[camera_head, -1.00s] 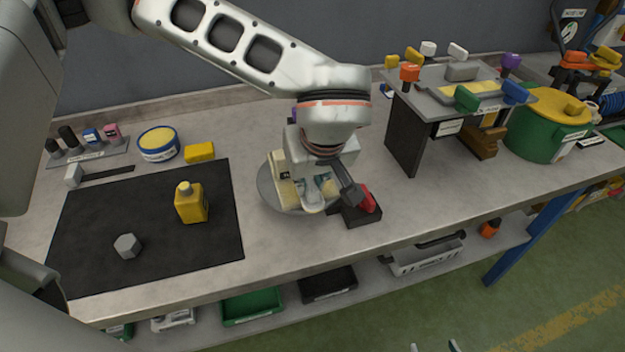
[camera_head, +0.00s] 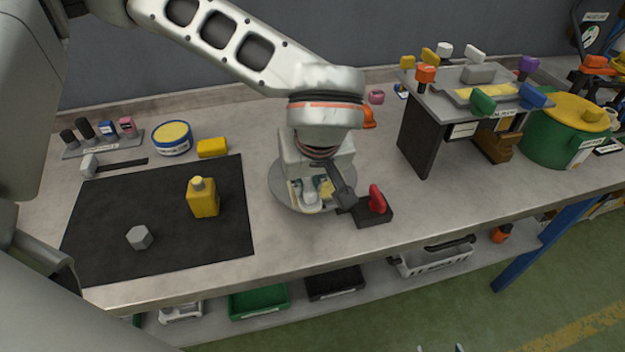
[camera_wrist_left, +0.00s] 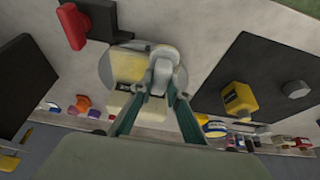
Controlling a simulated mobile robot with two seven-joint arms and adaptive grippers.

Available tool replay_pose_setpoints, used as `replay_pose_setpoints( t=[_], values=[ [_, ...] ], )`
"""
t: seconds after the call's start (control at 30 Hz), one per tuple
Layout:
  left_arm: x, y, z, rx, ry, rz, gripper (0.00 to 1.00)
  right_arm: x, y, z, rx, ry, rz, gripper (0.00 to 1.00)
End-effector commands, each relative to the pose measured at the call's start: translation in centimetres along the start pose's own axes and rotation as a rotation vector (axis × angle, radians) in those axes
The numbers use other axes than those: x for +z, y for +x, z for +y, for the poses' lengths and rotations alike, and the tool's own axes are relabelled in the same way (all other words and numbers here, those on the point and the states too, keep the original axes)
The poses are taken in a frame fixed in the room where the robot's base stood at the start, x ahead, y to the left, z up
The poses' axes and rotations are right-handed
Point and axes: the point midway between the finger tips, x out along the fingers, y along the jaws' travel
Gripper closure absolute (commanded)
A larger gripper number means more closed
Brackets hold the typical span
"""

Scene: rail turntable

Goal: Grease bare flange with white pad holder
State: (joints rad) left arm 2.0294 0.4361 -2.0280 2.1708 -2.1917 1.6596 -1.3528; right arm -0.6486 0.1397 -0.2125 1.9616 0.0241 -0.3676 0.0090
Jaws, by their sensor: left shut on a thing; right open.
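My left gripper (camera_head: 318,190) is low over a round grey turntable (camera_head: 283,200) on the bench, and its arm hides much of the turntable. In the left wrist view its dark green fingers (camera_wrist_left: 160,92) close on a pale white, rounded piece (camera_wrist_left: 164,62). This looks like the white pad holder, but its pad is not clear. A pale yellow part (camera_wrist_left: 129,66) lies beside it on the turntable. I cannot tell whether the held piece touches it, nor which part is the bare flange. My right gripper (camera_head: 440,348) shows only its tips, apart, at the bottom edge.
A red-handled black block (camera_head: 376,205) stands right of the turntable. A dark mat (camera_head: 160,245) at left carries a yellow bottle (camera_head: 203,198) and a grey hex piece (camera_head: 140,237). A blue-and-yellow tub (camera_head: 172,138) stands behind. A rack (camera_head: 420,135) with coloured handles stands right.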

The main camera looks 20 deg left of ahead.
Motion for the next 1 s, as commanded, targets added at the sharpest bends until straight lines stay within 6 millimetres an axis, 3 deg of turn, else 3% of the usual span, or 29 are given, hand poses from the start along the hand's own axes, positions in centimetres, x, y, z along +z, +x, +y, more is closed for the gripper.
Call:
replay_pose_setpoints(
  t=[0.2,0.5,1.0],
  values=[
    [0.0,0.1,-1.1,0.001,-0.001,0.000,1.00,0.1,0.0,0.0,0.000,0.000,-0.001,0.45],
    [0.1,0.1,-1.2,0.001,-0.001,0.000,1.00,0.1,0.1,0.0,0.000,0.000,-0.001,0.45],
    [0.2,0.3,0.8,0.000,0.000,-0.001,1.00,0.6,0.2,-0.1,-0.001,0.001,-0.004,0.45]
  ],
)
